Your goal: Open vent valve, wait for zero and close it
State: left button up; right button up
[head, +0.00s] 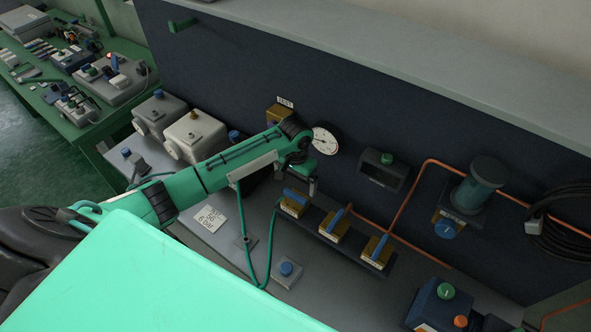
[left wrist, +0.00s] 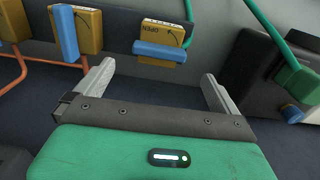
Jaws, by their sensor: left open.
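A row of three brass valves with blue lever handles stands on the bench: left valve (head: 291,207), middle valve (head: 333,229) and right valve (head: 374,251). My left gripper (head: 311,187) is open and empty, close beside the left valve. In the left wrist view, a brass valve marked OPEN (left wrist: 163,33) with its blue handle lying crosswise sits beyond and between the spread fingers (left wrist: 155,90), apart from them. A white round gauge (head: 325,140) is on the dark panel; its reading is too small to tell. My right gripper is out of view.
A brass block (head: 276,115) under a small label is partly hidden by my left arm. A green hose (head: 250,270) loops over the bench front. A dark box with a green knob (head: 382,170) and a blue-knobbed regulator (head: 447,228) stand right, with copper piping (head: 405,200).

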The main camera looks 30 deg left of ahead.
aim_at(295, 195)
pick_arm(q)
notch_tip(295, 195, up, 7)
jog(key=b, duration=0.1)
jog(key=shift+b, duration=0.35)
jog(key=shift+f, duration=0.1)
